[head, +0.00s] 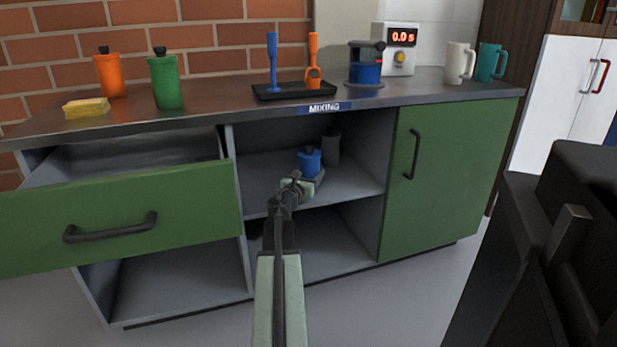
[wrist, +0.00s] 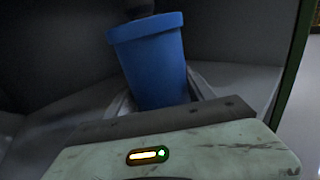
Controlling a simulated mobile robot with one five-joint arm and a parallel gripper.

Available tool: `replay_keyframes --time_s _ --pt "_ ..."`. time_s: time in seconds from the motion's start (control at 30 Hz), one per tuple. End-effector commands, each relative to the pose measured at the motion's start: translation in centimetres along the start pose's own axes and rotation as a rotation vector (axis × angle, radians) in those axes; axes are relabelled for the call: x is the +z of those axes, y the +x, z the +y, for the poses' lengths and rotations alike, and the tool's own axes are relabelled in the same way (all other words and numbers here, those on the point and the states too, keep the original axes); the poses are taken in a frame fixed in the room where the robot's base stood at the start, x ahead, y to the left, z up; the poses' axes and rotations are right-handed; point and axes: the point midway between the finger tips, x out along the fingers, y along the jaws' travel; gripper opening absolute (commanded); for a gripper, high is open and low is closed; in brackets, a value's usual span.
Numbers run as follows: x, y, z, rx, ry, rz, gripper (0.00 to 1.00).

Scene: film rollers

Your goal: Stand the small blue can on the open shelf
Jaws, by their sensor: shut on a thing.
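The small blue can (head: 309,161) is inside the open shelf (head: 262,181) bay, above the shelf board, in the head view. My gripper (head: 312,179) is shut on its lower part. In the wrist view the blue can (wrist: 152,62) stands up from between the fingers and looks slightly tilted in the picture. Its base is hidden by my gripper, so I cannot tell whether it touches the board.
A grey can (head: 332,149) stands just behind the blue can. An open green drawer (head: 120,215) juts out at left; a shut green door (head: 428,180) is at right. The counter (head: 215,104) above holds bottles, a black tray (head: 296,91) and mugs.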

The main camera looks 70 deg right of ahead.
Motion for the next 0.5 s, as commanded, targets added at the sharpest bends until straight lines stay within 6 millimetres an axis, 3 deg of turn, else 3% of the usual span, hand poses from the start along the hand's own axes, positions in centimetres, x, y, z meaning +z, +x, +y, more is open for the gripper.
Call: replay_keyframes --time_s 0.07,0.1,0.17,0.5 --pt "-0.36 -0.01 0.03 0.0 -0.001 0.0 0.0" --pt "-0.31 -0.01 0.03 0.0 0.0 0.001 0.68" --pt "-0.25 -0.02 0.05 0.001 0.0 0.001 0.84" --pt "0.05 -0.04 0.11 0.001 0.0 0.0 0.84"
